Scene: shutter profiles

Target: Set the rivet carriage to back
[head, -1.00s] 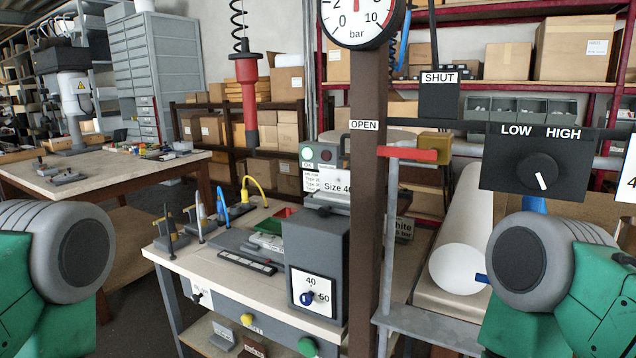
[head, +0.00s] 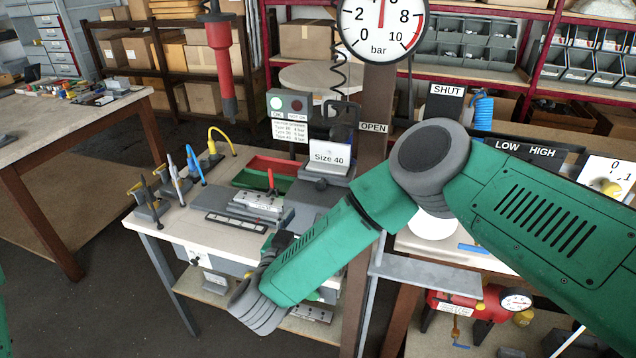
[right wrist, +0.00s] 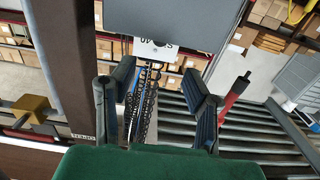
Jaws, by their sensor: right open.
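I cannot pick out the rivet carriage for certain, as no readable label names it. A grey fixture (head: 253,203) with a silver block and a red upright handle (head: 270,180) sits on the workbench (head: 165,230). Beside it stands a grey box (head: 318,192) with a "Size 40" card on top; my right forearm covers its front. My right gripper (head: 283,242) is at the bench's front side, mostly hidden in the head view. In the right wrist view my right gripper (right wrist: 160,82) is open and empty, facing a grey housing (right wrist: 180,22) with a white dial plate (right wrist: 155,48).
A brown post (head: 376,100) with a pressure gauge (head: 382,22) and an OPEN sign stands right of the bench. A red tool (head: 220,60) hangs above the bench. Cables and stands occupy its left end. A LOW/HIGH panel (head: 525,152) is at right.

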